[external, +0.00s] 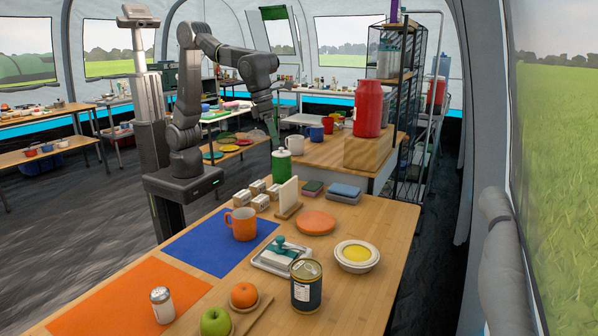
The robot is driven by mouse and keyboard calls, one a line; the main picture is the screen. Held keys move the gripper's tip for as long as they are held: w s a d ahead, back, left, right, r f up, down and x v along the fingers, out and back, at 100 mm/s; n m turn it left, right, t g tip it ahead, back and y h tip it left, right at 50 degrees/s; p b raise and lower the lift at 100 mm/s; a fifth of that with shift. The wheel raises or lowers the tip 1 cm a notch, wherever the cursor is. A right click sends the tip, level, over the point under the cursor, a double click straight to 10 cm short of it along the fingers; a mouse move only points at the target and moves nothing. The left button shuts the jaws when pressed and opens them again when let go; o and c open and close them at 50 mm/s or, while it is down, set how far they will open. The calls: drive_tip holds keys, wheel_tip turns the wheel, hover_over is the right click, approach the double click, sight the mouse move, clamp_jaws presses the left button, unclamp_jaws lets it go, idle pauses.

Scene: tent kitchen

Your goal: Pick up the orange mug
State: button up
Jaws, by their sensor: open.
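The orange mug (244,225) stands upright on the blue mat (205,246) on the near wooden table, with its handle towards the left. My gripper (271,138) hangs from the raised arm, pointing down, well above and behind the mug in the picture. It is open and appears empty, though the fingertips are small and dark. It is apart from the mug, and nothing hides the mug.
Several small boxes (259,203) and a white board on a wooden stand (288,197) are close behind the mug. A tray (280,257) lies to the right. The blue mat left of the mug is clear.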

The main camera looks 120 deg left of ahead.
drive_tip(key=s+d+f+m+t+b, duration=0.1)
drive_tip(key=s+d+m+b, duration=0.1)
drive_tip(key=s+d+m, duration=0.7)
drive_tip(key=n, duration=0.3)
approach(244, 223)
drive_tip(key=s+a+r, duration=0.1)
drive_tip(key=s+a, duration=0.3)
drive_tip(key=s, duration=0.1)
drive_tip(key=x, duration=0.8)
drive_tip(key=shift+w+d+f, duration=0.2)
drive_tip(key=shift+w, duration=0.1)
drive_tip(key=shift+w+d+b+x, duration=0.1)
drive_tip(key=shift+d+x, duration=0.05)
drive_tip(key=shift+x, duration=0.8)
drive_tip(key=shift+w+d+b+x, duration=0.1)
drive_tip(key=shift+d+x, duration=0.05)
drive_tip(key=shift+x, duration=0.75)
drive_tip(key=shift+w+d+b+x, duration=0.1)
drive_tip(key=shift+w+d+x, duration=0.05)
drive_tip(key=shift+x, duration=0.8)
drive_tip(key=shift+r+t, duration=0.1)
drive_tip(key=shift+t, duration=0.2)
drive_tip(key=c, duration=1.1)
